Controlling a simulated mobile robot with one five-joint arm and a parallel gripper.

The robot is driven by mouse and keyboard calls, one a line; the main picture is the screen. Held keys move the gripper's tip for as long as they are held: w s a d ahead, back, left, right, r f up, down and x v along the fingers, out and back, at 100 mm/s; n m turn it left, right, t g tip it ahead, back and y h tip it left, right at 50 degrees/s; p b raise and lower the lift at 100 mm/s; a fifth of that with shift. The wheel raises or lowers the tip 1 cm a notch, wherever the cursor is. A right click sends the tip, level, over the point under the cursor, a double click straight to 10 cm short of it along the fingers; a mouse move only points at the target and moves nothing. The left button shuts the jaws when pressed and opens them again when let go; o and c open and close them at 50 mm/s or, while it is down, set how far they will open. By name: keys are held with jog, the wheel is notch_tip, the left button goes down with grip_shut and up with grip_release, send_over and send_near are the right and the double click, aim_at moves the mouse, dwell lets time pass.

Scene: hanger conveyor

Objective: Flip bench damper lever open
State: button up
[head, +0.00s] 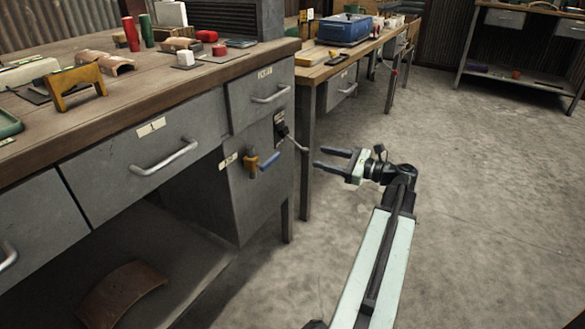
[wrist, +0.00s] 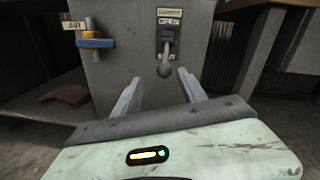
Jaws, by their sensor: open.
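The damper lever (head: 294,141) is on the side panel of the grey workbench, on a dark plate beneath a small label. In the wrist view the lever (wrist: 166,55) has a grey shaft and a rounded knob low on the plate. The word OPEN shows above it; a lower label is partly hidden by the knob. My gripper (head: 319,157) is open and empty, just right of the lever in the head view. In the wrist view my gripper (wrist: 160,78) has its fingers spread either side of the knob, with no contact visible.
A yellow valve with a blue handle (head: 262,162) sits left of the lever, labelled AIR in the wrist view. Drawer pulls (head: 271,94) stick out from the bench front. A second bench (head: 310,70) stands behind. The concrete floor (head: 480,190) at right is clear.

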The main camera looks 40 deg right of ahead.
aim_at(305, 152)
jog(key=x, duration=0.7)
jog(key=shift+w+d, duration=0.35)
jog(key=shift+f, duration=0.1)
grip_shut()
jog(key=shift+s+a, duration=0.1)
jog(key=shift+a, duration=0.05)
dwell(1.0)
